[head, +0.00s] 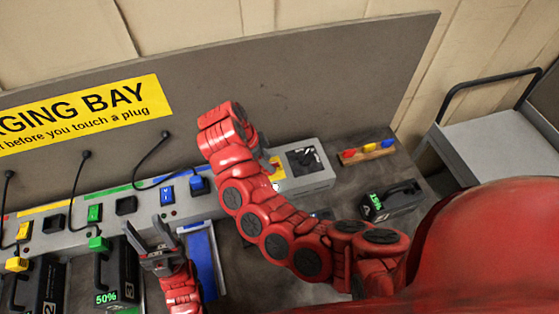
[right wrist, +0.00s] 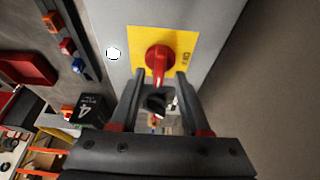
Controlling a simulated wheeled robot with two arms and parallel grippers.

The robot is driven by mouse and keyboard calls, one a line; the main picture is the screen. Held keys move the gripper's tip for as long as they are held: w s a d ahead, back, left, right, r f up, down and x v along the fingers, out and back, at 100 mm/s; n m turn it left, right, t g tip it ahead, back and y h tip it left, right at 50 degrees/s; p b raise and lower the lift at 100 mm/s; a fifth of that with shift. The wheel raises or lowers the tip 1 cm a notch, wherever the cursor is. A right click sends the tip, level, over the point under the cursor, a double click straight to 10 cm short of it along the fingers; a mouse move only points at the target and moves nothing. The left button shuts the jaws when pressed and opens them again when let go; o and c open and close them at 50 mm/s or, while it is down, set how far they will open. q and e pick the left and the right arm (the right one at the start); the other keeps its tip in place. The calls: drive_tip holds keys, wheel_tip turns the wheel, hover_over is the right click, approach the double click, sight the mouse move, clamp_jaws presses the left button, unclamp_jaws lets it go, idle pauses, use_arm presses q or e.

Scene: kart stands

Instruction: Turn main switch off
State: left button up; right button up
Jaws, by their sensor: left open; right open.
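The main switch is a red rotary knob (right wrist: 158,60) on a yellow plate (right wrist: 178,38) in the right wrist view. Its grip points down the picture, towards my right gripper (right wrist: 160,80). That gripper is open, its fingertips on either side of the grip's lower end; I cannot tell whether they touch it. A dark piece (right wrist: 156,103) shows between the fingers. In the head view a bit of the yellow plate (head: 278,174) shows on the grey rail, but my right arm hides the knob. My left gripper (head: 152,242) is open and empty in front of the rail.
The grey rail (head: 75,232) carries coloured switches and cables. Black battery packs (head: 122,275) stand at the left, and another pack (head: 393,202) lies at the right. A blue tray (head: 201,262) is beside my left gripper. A wooden block with coloured pieces (head: 367,152) sits at the right.

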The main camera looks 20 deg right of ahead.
drive_tip(key=shift+f, duration=0.35)
drive_tip(key=shift+a, duration=0.1)
clamp_jaws()
